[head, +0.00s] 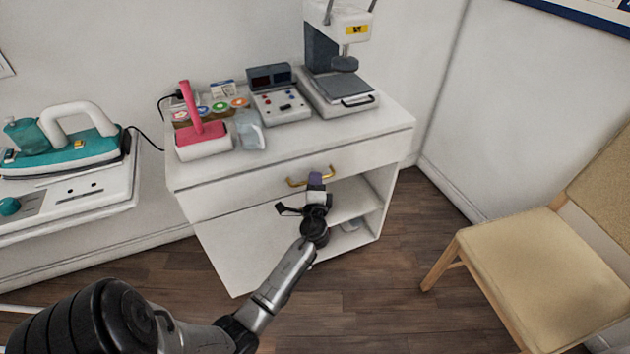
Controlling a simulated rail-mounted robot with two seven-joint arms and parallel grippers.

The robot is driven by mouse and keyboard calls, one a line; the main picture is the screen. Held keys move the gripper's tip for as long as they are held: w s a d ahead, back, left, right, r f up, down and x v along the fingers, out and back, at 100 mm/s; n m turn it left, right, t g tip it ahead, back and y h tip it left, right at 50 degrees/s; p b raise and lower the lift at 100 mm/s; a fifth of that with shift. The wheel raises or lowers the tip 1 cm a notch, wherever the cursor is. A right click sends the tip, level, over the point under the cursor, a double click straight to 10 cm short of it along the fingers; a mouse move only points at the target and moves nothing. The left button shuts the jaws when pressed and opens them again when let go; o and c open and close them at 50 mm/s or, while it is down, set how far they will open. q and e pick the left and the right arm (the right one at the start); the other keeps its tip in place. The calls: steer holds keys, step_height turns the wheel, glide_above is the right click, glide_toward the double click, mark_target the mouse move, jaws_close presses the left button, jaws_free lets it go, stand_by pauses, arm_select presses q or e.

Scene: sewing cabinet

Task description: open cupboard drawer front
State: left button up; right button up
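The white cupboard (182,184) stands against the wall, with a wide drawer front (235,193) below its top. The drawer front looks flush with the cabinet. A brass bar handle (293,184) sits on the drawer front. My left gripper (316,181) is at the middle of the handle and covers part of it. Whether its fingers are closed around the bar or only beside it cannot be made out. My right gripper is not in view.
Below the drawer, a white panel (238,245) is at the left and open shelves (350,200) are at the right. A press machine (335,75), a control box (279,100) and a pink-handled tool (203,130) stand on top. A chair (545,265) stands right; wood floor lies between.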

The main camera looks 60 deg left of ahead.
arm_select(q)
steer(key=shift+w+a, duration=0.2)
steer(key=shift+a, duration=0.2)
steer(key=shift+c, duration=0.3)
jaws_close()
